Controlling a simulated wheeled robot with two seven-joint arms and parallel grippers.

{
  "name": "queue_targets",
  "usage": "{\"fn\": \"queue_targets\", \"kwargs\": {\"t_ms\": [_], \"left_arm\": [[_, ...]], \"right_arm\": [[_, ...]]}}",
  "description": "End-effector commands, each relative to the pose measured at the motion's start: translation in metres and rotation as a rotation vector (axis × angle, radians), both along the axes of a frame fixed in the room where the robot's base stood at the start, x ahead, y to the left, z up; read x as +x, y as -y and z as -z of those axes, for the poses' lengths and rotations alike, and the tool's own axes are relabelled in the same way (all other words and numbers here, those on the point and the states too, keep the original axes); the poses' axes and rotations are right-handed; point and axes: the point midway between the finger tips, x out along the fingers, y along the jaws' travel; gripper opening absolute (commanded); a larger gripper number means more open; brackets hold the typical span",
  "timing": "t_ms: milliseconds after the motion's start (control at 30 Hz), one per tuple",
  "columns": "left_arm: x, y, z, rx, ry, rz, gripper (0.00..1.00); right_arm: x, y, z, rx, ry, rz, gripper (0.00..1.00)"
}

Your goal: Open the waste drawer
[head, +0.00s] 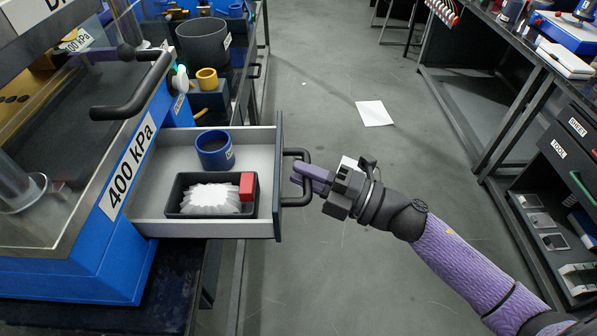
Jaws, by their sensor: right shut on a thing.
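A drawer (152,204) stands pulled out to the right below the blue press on the left; whether it is the waste drawer cannot be read. Its dark front (278,150) carries a black bar handle (300,200). My right gripper (308,178) is shut on that handle, with its purple fingers at the bar. Inside the drawer are a blue ring-shaped cup (214,150) and a black tray (211,215) with white crumpled material and a red block (247,187). My left gripper is not in view.
The blue press marked 400 kPa (127,170) stands at left with a black handle (128,108). A dark grey bin (203,43) and a yellow cup (207,78) are behind the drawer. A white paper (374,113) lies on the open floor. A dark bench (480,45) lines the right.

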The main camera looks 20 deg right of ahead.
Motion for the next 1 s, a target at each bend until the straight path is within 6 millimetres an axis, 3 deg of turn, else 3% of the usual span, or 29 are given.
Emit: {"fn": "queue_targets", "kwargs": {"t_ms": [333, 367, 500, 533, 833, 1000], "left_arm": [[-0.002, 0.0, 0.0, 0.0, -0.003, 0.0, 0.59], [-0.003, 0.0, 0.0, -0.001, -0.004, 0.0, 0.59], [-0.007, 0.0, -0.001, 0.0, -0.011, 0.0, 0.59], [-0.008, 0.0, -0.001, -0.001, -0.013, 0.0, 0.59], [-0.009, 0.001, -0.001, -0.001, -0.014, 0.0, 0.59], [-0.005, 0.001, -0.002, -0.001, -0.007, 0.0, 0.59]], "right_arm": [[0.0, 0.0, 0.001, -0.002, -0.003, 0.001, 0.0], [0.0, 0.0, 0.001, -0.002, -0.003, 0.001, 0.22], [0.0, 0.0, 0.001, -0.001, -0.002, 0.001, 0.52], [0.0, 0.0, 0.001, -0.001, -0.002, 0.001, 0.55], [-0.002, 0.002, 0.001, -0.001, -0.002, 0.001, 0.55], [-0.02, 0.023, 0.007, -0.002, -0.007, 0.002, 0.55]]}}
